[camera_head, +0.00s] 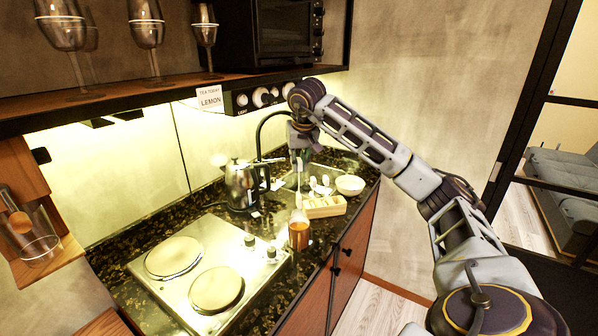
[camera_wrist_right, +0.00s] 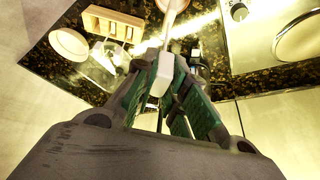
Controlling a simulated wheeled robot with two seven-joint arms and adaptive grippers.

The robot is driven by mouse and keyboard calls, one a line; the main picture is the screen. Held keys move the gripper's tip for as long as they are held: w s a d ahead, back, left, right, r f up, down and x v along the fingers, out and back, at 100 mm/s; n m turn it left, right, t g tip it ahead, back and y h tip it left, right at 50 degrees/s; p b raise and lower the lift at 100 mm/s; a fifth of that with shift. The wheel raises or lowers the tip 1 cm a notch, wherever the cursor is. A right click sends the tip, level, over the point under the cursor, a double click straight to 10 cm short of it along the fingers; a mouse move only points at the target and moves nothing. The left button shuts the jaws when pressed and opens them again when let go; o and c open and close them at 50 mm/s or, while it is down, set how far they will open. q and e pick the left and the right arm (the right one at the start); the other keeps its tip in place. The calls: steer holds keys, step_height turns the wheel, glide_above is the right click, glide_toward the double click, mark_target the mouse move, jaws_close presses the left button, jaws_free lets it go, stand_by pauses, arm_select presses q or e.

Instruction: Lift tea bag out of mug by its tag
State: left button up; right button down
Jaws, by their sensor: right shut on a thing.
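A clear glass mug (camera_head: 299,236) of amber tea stands on the dark counter, right of the hob. My right gripper (camera_head: 300,153) is above the mug, pointing down. In the wrist view, my right gripper (camera_wrist_right: 163,98) is shut on a white tag (camera_wrist_right: 162,72). A thin pale line runs from the tag to the top edge of that view. In the head view, a narrow pale shape (camera_head: 298,190) hangs below the gripper down to the mug's mouth. I cannot tell how much of the tea bag is inside the mug. My left gripper is not in view.
A steel kettle (camera_head: 241,187) stands behind left of the mug. A wooden divided box (camera_head: 325,208) and white bowl (camera_head: 350,185) sit to its right, near the sink. The two-plate hob (camera_head: 212,243) is at left. A shelf with a "LEMON" card (camera_head: 209,98) hangs above.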

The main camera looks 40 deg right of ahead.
steer(key=shift+r, duration=1.05)
